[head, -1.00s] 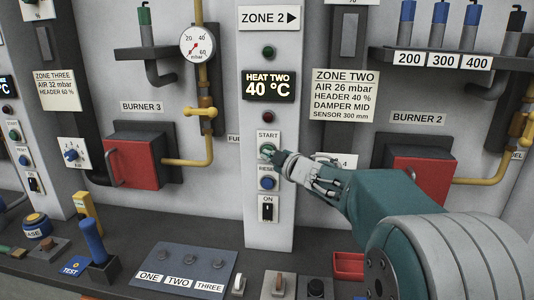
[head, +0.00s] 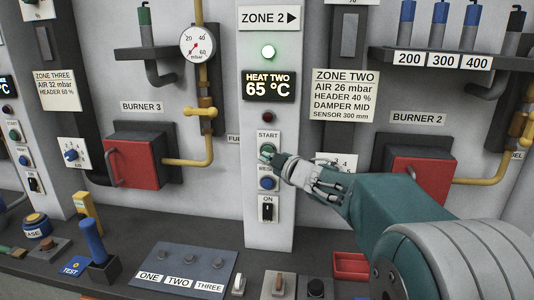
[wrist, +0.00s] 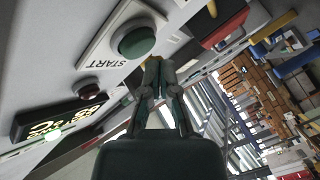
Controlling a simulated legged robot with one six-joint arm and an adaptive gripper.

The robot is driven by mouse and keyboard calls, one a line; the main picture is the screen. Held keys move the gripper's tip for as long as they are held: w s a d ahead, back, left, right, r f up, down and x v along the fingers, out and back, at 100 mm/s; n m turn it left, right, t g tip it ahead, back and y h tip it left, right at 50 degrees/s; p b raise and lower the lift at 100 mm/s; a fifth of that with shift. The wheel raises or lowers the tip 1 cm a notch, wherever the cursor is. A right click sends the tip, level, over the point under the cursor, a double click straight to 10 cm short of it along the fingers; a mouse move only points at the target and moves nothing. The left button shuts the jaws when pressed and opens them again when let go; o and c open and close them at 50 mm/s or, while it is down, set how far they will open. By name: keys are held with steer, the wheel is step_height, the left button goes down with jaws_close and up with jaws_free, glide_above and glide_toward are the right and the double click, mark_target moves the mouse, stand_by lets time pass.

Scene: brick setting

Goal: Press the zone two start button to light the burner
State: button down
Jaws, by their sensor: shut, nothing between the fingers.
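The green START button (head: 268,148) is on the ZONE 2 column, above the blue RESET button (head: 267,183). It shows large in the wrist view (wrist: 137,41) on its white plate. My gripper (head: 272,158) is shut and empty, with its fingertips at the START button's lower right edge. In the wrist view the fingertips (wrist: 155,70) are just beside the button; I cannot tell whether they touch it. The green lamp (head: 268,52) at the column's top is lit. The HEAT TWO display (head: 269,86) reads 65 °C.
The ON switch (head: 267,209) sits below RESET. A dark red lamp (head: 264,113) is above START. The red BURNER 2 box (head: 415,180) stands right of the column, behind my arm. The shelf below carries a ONE, TWO, THREE panel (head: 185,262) and a red tray (head: 350,266).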

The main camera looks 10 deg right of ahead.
steer(key=s, duration=0.1)
steer(key=s+a, duration=0.1)
steer(key=s, duration=0.1)
steer(key=s+a, duration=0.1)
steer(key=shift+s, duration=0.3)
stand_by(0.4)
stand_by(0.4)
steer(key=s+d+f+m+g+h, duration=0.2)
steer(key=s+d+m+h, duration=0.3)
steer(key=s+m+h, duration=0.5)
steer(key=s+a+f+m+g+y, duration=0.1)
steer(key=s+f+g, duration=0.3)
steer(key=s, duration=0.7)
steer(key=s+a+f+m+g+y, duration=0.2)
steer(key=s+f, duration=0.4)
steer(key=s, duration=0.5)
steer(key=shift+a+f+m+g, duration=0.35)
steer(key=shift+a+m+g, duration=0.45)
steer(key=shift+g, duration=0.3)
steer(key=shift+w, duration=0.1)
